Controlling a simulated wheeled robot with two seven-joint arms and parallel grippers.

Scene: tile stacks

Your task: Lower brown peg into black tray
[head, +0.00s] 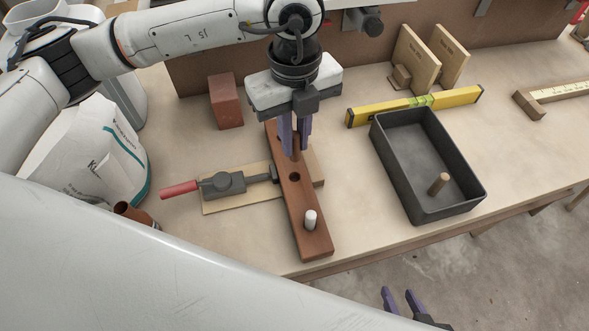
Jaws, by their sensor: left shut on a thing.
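The black tray (387,157) lies on the right part of the bench. A light brown peg (438,184) is inside it, near its front right end. My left gripper (295,148) points down over the dark brown board with holes (316,243). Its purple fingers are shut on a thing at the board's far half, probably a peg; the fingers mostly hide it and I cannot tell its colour. A white peg (310,220) stands in the board's near end, and an open hole shows between. My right gripper (401,296) is open and empty, low in front of the bench edge.
A yellow level (414,105) lies just behind the tray. A grey clamp with a red handle (223,184) lies left of the board on a thin wooden plate. A red-brown block (225,101) stands behind. Bench between board and tray is clear.

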